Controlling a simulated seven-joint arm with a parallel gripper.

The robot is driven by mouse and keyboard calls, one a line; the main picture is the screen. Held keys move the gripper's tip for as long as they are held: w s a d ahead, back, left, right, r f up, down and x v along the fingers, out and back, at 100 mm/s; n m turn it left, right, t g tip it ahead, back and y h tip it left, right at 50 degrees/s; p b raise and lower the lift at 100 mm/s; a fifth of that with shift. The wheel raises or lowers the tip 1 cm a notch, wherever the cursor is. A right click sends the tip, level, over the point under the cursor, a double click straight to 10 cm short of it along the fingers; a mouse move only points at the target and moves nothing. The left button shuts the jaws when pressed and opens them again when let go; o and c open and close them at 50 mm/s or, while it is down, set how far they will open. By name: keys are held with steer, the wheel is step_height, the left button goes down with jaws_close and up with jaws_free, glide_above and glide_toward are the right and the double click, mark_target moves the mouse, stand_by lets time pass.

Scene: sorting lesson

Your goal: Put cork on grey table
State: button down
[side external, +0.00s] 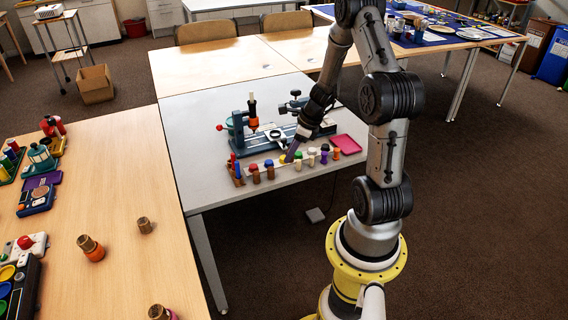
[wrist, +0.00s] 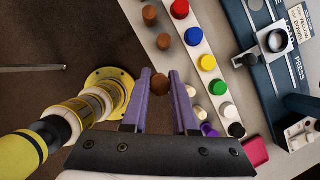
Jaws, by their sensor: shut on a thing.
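The grey table (side external: 190,140) stands at the middle of the side view. My gripper (side external: 289,157) is low over its front edge, tilted, beside a row of small coloured pieces. In the wrist view my gripper (wrist: 161,75) has purple fingers, with a small brown cork (wrist: 160,84) between their tips. The cork shows against the dark floor, just off the table's edge. In the side view I cannot make out the held cork. Similar brown pieces (wrist: 163,42) stand along the table edge.
A row of coloured caps (wrist: 207,63) runs along a pale strip beside the gripper. A press (side external: 255,140) and a pink tray (side external: 347,144) stand on the grey table. Its left part is clear. The wooden table (side external: 120,180) at left bears loose brown pieces (side external: 145,225).

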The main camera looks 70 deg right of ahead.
glide_above(281, 173)
steer(key=s, duration=0.2)
steer(key=f, duration=0.5)
steer(key=shift+w+d, duration=0.1)
steer(key=shift+w, duration=0.15)
steer(key=shift+w+d+f, duration=0.1)
steer(key=shift+f, duration=1.5)
steer(key=shift+f, duration=0.1)
steer(key=c, duration=0.7)
jaws_free()
